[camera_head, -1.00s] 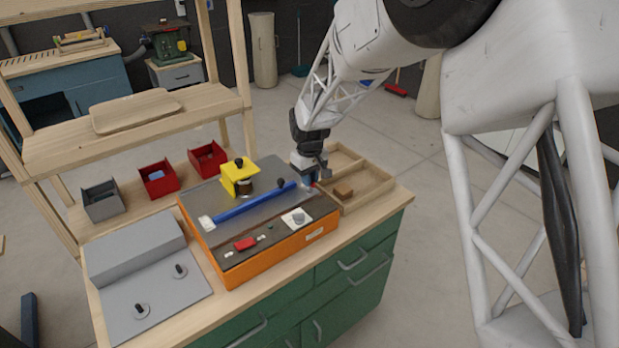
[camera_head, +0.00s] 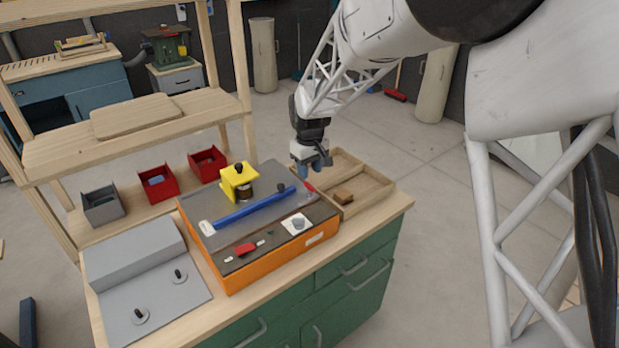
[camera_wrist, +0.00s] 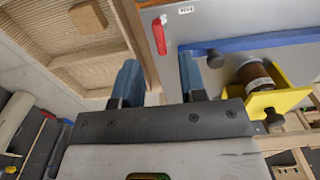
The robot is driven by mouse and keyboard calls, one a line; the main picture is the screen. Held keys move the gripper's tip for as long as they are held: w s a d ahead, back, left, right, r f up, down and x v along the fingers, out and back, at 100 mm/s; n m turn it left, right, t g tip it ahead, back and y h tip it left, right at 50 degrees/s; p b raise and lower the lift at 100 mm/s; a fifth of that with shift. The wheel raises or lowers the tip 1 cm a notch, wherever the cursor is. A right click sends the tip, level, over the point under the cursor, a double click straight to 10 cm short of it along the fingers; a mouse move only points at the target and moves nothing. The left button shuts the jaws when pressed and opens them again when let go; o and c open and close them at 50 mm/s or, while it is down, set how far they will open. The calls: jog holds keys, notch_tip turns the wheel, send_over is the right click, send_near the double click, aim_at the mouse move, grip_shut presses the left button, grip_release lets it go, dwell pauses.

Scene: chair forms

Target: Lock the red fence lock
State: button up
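The red fence lock (camera_head: 309,187) is a small red lever at the far right end of the blue fence (camera_head: 250,209) on the orange machine (camera_head: 265,272). In the wrist view the red lever (camera_wrist: 159,36) lies beyond my fingertips, beside the left end of the blue fence (camera_wrist: 262,41), on the grey top. My gripper (camera_head: 312,171) hangs just above and behind the lever, apart from it. In the wrist view my gripper (camera_wrist: 158,72) has its two blue fingers spread with nothing between them.
A yellow guard (camera_head: 238,182) with a black knob stands on the machine top behind the fence. A wooden tray (camera_head: 376,192) holding a small wood block (camera_head: 343,196) is on the right. A red switch (camera_head: 246,249) and a white dial plate (camera_head: 297,224) are on the front.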

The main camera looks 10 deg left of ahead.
aim_at(311, 185)
jog(key=shift+r, duration=1.4)
jog(key=shift+s+d+r, duration=0.15)
jog(key=shift+d+r, duration=0.05)
jog(key=shift+d, duration=0.05)
jog(key=s+d+r+m+t, duration=0.1)
jog(key=s+d+r+m, duration=0.1)
jog(key=s+d+r, duration=0.55)
jog(key=s+d+r+m, duration=0.2)
jog(key=s+d+r, duration=0.2)
jog(key=s+d, duration=0.55)
jog(key=s+d+m, duration=0.1)
jog(key=s+d, duration=0.3)
jog(key=s, duration=0.3)
jog(key=s+d+m+t, duration=0.1)
jog(key=s+d+m, duration=0.1)
jog(key=s, duration=0.6)
jog(key=s+d+m, duration=0.2)
jog(key=s+d, duration=0.3)
jog(key=s, duration=0.3)
jog(key=shift+d+f+t, duration=0.2)
jog(key=shift+d+t, duration=0.1)
jog(key=shift+d, duration=0.05)
